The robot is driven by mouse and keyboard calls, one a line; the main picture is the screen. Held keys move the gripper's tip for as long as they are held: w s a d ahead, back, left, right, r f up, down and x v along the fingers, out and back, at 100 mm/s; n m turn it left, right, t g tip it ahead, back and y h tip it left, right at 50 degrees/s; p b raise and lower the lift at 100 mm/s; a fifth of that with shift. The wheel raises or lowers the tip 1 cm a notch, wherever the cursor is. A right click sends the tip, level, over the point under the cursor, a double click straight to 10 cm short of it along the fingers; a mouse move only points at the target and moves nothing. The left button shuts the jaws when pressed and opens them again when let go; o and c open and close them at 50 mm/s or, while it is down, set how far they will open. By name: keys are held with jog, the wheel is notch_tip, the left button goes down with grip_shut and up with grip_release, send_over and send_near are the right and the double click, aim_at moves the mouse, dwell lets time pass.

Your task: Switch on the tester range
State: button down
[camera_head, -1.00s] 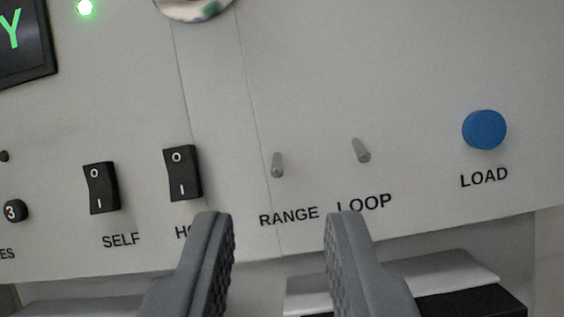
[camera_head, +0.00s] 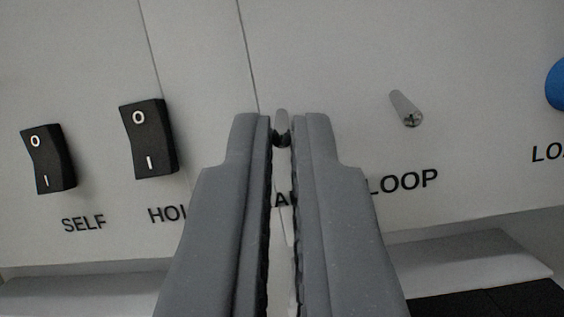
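The RANGE toggle (camera_head: 282,121) is a small grey lever on the pale panel (camera_head: 330,50). Its upper part shows between the tips of my gripper (camera_head: 281,130), and its label is mostly hidden behind the fingers. The two fingers are close together, one on each side of the lever, with a narrow gap between them lower down. They appear closed on the lever, though actual contact is hard to see.
The LOOP toggle (camera_head: 406,108) stands to the right, clear of the fingers. Black rocker switches HOLD (camera_head: 149,138) and SELF (camera_head: 48,159) are to the left. The blue LOAD button (camera_head: 557,85) is cut off at the right edge. A ledge (camera_head: 470,265) lies below.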

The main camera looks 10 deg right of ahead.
aim_at(282, 114)
jog(key=shift+d, duration=0.1)
jog(key=shift+s+r+g+y, duration=0.1)
jog(key=shift+r+g+y, duration=0.2)
jog(key=shift+r+g, duration=0.5)
jog(key=g+p, duration=0.1)
jog(key=g, duration=0.1)
jog(key=r+g+y+p, duration=0.1)
jog(key=shift+g, duration=0.4)
jog(key=shift+r+g+y+p, duration=0.2)
jog(key=shift+g+p, duration=0.2)
jog(key=shift+g, duration=0.3)
jog(key=shift+r+g+y+p, duration=0.1)
jog(key=shift+g+y+p, duration=0.2)
jog(key=shift+g, duration=0.7)
jog(key=c, duration=1.6)
grip_release()
